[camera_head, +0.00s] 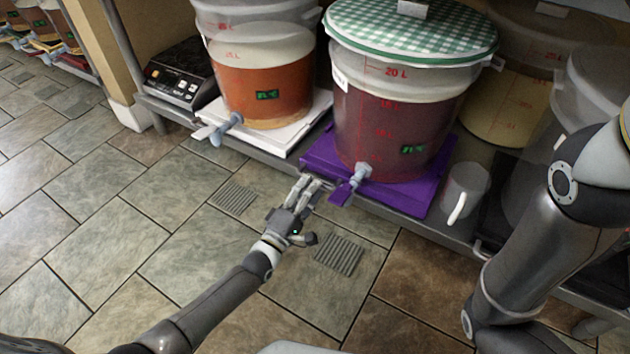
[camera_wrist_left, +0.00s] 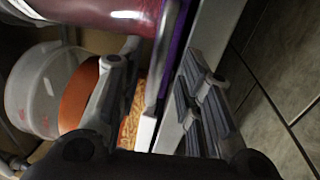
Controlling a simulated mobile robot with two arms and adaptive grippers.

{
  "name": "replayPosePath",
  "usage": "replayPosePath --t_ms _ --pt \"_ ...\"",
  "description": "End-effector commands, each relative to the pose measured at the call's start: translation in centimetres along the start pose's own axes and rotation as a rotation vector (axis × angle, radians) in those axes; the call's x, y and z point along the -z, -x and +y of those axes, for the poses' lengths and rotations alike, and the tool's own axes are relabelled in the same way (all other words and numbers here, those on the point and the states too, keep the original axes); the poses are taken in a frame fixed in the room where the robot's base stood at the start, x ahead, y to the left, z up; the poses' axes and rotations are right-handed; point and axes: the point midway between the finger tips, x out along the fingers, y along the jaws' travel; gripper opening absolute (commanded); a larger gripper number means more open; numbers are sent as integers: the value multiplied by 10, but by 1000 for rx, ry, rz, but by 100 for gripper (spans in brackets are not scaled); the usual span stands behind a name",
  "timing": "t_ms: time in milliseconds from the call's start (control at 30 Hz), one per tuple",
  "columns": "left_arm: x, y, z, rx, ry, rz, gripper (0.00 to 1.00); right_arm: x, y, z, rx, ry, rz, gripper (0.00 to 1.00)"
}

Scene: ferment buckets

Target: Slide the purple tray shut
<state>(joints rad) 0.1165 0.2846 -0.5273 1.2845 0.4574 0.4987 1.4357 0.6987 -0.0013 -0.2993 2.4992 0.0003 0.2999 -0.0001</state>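The purple tray (camera_head: 405,196) lies on the low shelf under a bucket of dark red liquid (camera_head: 385,125) with a green checked lid. A purple piece hangs below the bucket's spigot (camera_head: 361,175) at the tray's front. My left gripper (camera_head: 309,186) is at the tray's front left corner, its fingers pointing toward the shelf. In the left wrist view the fingers (camera_wrist_left: 155,85) are spread, and a thin purple strip of the tray (camera_wrist_left: 180,45) shows beyond the gap between them. Contact with the tray cannot be told. My right gripper is out of view.
A white tray (camera_head: 297,133) with an orange bucket (camera_head: 262,85) stands left of the purple tray. A grey mug (camera_head: 464,190) stands to its right. A black scale (camera_head: 180,76) is farther left. The tiled floor (camera_head: 130,225) before the shelf is clear.

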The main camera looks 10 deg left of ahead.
Motion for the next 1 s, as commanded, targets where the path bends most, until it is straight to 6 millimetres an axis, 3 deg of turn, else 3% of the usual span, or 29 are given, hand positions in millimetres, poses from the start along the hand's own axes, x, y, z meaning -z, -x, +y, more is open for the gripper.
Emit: replayPosePath --t_ms 100,333,900,1000 --pt "0 19 0 0 1 0 34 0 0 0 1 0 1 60" --pt "0 40 1 -3 0 0 34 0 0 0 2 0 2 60" --pt "0 43 2 -5 0 0 34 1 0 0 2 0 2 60" --pt "-3 42 11 -19 -13 -1 34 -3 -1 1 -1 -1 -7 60"
